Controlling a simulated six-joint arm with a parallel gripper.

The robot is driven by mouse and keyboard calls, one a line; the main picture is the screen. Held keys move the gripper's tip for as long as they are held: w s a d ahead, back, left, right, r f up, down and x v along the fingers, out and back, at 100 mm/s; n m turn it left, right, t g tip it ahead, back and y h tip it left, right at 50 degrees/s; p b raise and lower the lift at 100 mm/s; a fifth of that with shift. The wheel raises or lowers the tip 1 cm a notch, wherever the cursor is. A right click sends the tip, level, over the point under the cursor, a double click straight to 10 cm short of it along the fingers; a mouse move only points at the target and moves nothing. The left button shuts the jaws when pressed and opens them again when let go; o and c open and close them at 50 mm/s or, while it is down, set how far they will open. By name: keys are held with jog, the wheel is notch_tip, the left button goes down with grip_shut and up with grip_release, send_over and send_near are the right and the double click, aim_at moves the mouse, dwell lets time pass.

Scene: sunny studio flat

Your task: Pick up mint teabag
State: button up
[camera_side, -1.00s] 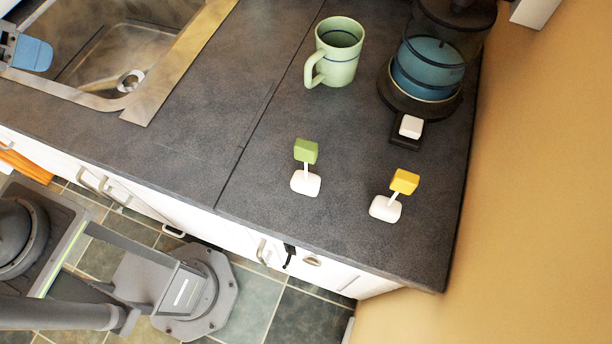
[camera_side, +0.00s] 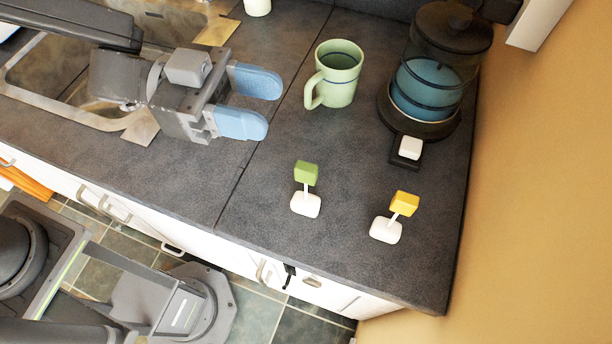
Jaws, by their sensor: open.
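Two teabags lie apart on the dark countertop, each a white bag joined by a short string to a coloured tag. One teabag (camera_side: 306,204) has a green tag (camera_side: 306,172), which fits mint. The other teabag (camera_side: 386,230) has a yellow tag (camera_side: 404,204) and lies to its right. My gripper (camera_side: 274,104) has blue fingertips that are apart with nothing between them. It is up and left of the green-tagged teabag, left of the mug, and touches neither.
A green mug (camera_side: 338,80) stands behind the teabags. A kettle with blue liquid (camera_side: 428,85) stands at the back right, beside the tan wall (camera_side: 540,200). The sink (camera_side: 60,75) is at left. The countertop (camera_side: 350,160) around the teabags is clear.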

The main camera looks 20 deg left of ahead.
jog(key=s+g, duration=0.1)
jog(key=g, duration=0.1)
send_near(317, 173)
jog(key=d, duration=0.3)
jog(key=shift+s+f+m, duration=0.1)
jog(key=shift+m, duration=0.2)
jog(key=shift+d, duration=3.75)
jog(key=shift+c, duration=0.4)
grip_shut()
